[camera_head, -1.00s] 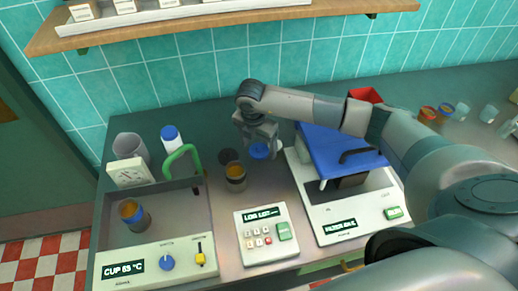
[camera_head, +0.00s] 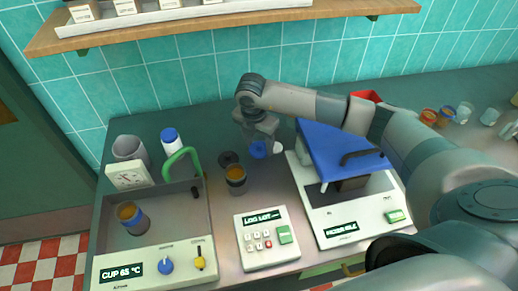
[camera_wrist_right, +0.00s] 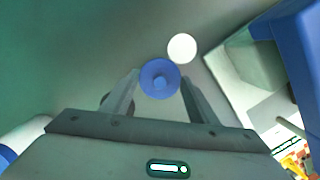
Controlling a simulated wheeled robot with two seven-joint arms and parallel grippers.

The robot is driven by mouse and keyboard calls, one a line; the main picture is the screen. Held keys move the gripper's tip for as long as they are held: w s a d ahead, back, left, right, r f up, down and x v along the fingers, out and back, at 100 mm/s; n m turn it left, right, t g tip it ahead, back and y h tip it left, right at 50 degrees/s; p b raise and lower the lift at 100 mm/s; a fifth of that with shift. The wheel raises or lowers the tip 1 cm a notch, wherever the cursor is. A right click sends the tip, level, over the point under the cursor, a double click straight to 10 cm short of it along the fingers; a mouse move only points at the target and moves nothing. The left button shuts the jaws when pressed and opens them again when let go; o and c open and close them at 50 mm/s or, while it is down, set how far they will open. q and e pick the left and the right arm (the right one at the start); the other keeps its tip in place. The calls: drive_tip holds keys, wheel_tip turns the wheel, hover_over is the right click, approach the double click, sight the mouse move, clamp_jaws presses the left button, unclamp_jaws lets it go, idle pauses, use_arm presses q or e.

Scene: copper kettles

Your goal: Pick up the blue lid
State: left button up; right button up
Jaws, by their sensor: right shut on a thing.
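The blue lid (camera_head: 258,150) is a small round disc with a central knob, at the back middle of the counter. My right gripper (camera_head: 262,143) reaches down over it from the right. In the right wrist view, the lid (camera_wrist_right: 160,78) sits between the two fingertips (camera_wrist_right: 160,84), which are shut on it. I cannot tell whether the lid is clear of the counter. My left gripper is not in view.
A white round thing (camera_head: 278,147) is right beside the lid. A dark disc (camera_head: 228,158) and an amber-filled cup (camera_head: 236,175) stand to the left. A blue-lidded machine (camera_head: 335,215) is close on the right. A keypad box (camera_head: 262,250) stands in front.

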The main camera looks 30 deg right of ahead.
sight(259, 146)
wheel_tip(259, 146, up, 6)
drive_tip(key=shift+r+b, duration=0.25)
drive_tip(key=shift+b, duration=0.95)
drive_tip(key=shift+r, duration=0.65)
